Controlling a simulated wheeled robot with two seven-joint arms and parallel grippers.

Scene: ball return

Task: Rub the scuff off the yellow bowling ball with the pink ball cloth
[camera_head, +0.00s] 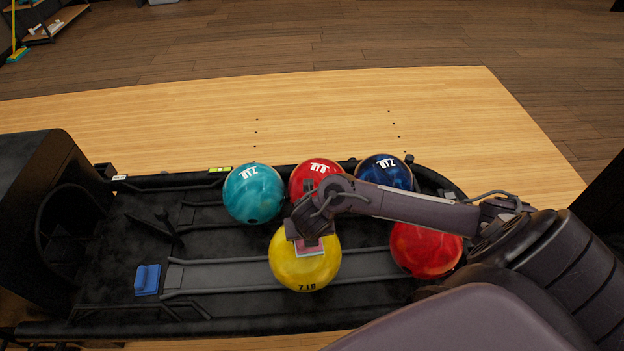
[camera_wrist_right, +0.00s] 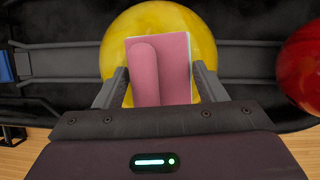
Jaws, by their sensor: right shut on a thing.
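The yellow bowling ball (camera_head: 303,275) sits on the near track of the black ball return, its "7 LB" label facing the front edge. The pink ball cloth (camera_head: 311,251) lies over the ball's top, partly under my right gripper (camera_head: 308,238). In the right wrist view, the pink cloth (camera_wrist_right: 160,68) shows a folded roll between the two fingers of my right gripper (camera_wrist_right: 160,88), with the yellow ball (camera_wrist_right: 118,38) directly behind it. My right gripper is shut on the cloth. No scuff shows; the cloth and gripper cover part of the ball. My left gripper is not in view.
A teal ball (camera_head: 253,194), a red ball (camera_head: 313,176) and a dark blue ball (camera_head: 386,171) stand along the far track. An orange-red ball (camera_head: 425,249) sits right of the yellow one.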

